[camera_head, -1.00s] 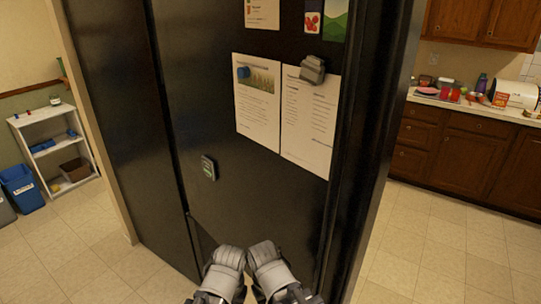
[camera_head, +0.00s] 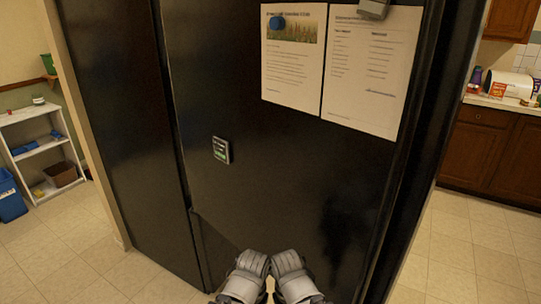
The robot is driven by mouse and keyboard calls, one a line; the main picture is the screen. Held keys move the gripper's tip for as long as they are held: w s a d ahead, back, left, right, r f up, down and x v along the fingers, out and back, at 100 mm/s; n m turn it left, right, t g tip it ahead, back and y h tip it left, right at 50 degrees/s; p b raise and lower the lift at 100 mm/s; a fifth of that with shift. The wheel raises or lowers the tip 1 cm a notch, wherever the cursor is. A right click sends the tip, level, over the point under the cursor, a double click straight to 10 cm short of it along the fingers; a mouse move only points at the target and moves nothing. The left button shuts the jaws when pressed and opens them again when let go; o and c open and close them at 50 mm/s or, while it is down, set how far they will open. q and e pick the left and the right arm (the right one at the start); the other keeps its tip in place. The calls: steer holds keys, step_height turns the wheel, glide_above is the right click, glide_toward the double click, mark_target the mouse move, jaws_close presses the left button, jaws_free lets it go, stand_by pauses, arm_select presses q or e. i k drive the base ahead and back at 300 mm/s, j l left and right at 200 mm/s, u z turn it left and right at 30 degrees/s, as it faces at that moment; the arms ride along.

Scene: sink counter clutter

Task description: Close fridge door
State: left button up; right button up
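The black fridge door (camera_head: 290,190) fills the middle of the head view, with papers and magnets on its face. A dark vertical edge (camera_head: 425,120) runs down its right side. I cannot tell from this angle how far the door stands open. My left gripper (camera_head: 252,264) and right gripper (camera_head: 287,262) are side by side at the bottom centre, in front of the door's lower part. Their fingertips are not clear, and I cannot tell whether they touch the door.
A white shelf (camera_head: 38,158) and a blue bin (camera_head: 10,197) stand at the left. A wooden counter cabinet (camera_head: 490,155) with items on top is at the right. Tiled floor (camera_head: 450,245) is free between the fridge and the cabinet.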

mark_target(353, 203)
steer(key=k+l+u, duration=0.15)
steer(key=k, duration=0.9)
steer(key=j, duration=0.05)
